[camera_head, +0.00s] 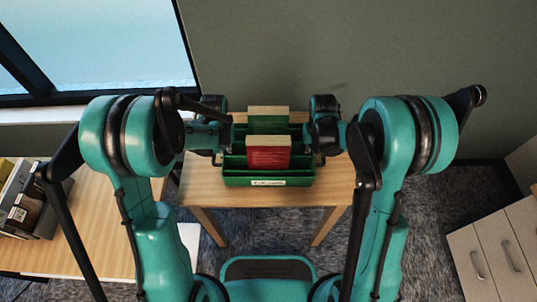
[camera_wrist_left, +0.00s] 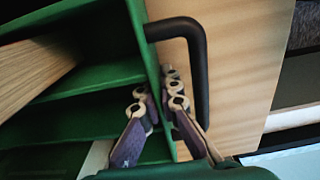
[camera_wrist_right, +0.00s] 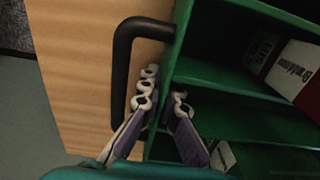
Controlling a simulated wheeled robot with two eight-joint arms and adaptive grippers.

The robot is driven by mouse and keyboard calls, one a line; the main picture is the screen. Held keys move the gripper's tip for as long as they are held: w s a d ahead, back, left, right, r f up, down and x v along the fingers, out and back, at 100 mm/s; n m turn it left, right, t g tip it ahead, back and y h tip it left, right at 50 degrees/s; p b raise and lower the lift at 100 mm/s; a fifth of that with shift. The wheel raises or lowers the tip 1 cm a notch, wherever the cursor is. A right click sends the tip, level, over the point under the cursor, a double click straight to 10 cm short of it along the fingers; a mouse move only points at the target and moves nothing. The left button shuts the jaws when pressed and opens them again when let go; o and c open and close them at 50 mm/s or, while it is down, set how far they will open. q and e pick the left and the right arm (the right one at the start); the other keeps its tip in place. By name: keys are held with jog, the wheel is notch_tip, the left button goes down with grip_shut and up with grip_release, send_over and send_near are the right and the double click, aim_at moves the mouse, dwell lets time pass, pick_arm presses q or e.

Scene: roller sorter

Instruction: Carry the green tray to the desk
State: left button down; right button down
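The green tray (camera_head: 268,178) stands on a small wooden table (camera_head: 205,190), with a white label on its front and green dividers inside. A red-covered book (camera_head: 268,156) and a second pale block (camera_head: 268,111) stand in it. My left gripper (camera_head: 226,140) is at its left end and my right gripper (camera_head: 314,140) at its right end. In the left wrist view the fingers (camera_wrist_left: 158,90) close around the tray's end wall, beside a black handle (camera_wrist_left: 200,70). In the right wrist view the fingers (camera_wrist_right: 163,85) do the same beside the other handle (camera_wrist_right: 122,70).
Another wooden table (camera_head: 110,225) at the left carries books or boxes (camera_head: 30,205). A white drawer cabinet (camera_head: 500,250) is at the lower right. A wall is behind the small table and a window is at the upper left. Grey carpet lies between.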

pick_arm(q)
jog(key=shift+r, duration=0.1)
pick_arm(e)
jog(key=shift+r, duration=0.1)
